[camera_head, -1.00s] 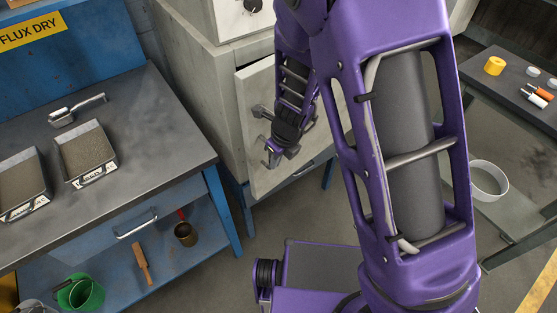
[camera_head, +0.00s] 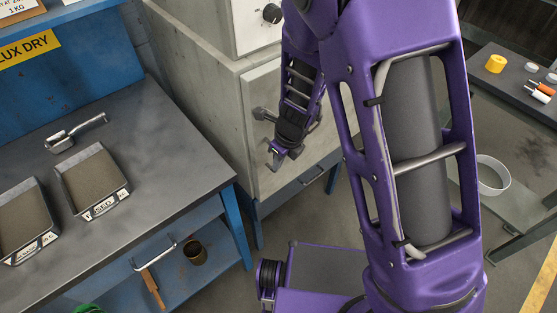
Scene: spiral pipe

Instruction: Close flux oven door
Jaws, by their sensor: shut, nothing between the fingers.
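The flux oven (camera_head: 205,85) is a pale grey, worn cabinet standing at the upper middle, behind the blue bench. Its pale door (camera_head: 266,182) is on the front face, partly hidden behind my purple arm. The door's left edge lies close along the cabinet's front edge, with no clear gap there. I cannot tell whether it is fully seated. My gripper (camera_head: 276,156) is in front of the door, pointing down, shut and empty. Whether its fingers touch the door is not clear.
A blue bench (camera_head: 165,187) with a dark top stands at left, carrying two metal trays (camera_head: 92,182) and a metal scoop (camera_head: 74,132). A dark table (camera_head: 500,85) at right holds a yellow cylinder (camera_head: 495,64). A white ring-shaped container (camera_head: 493,178) sits below.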

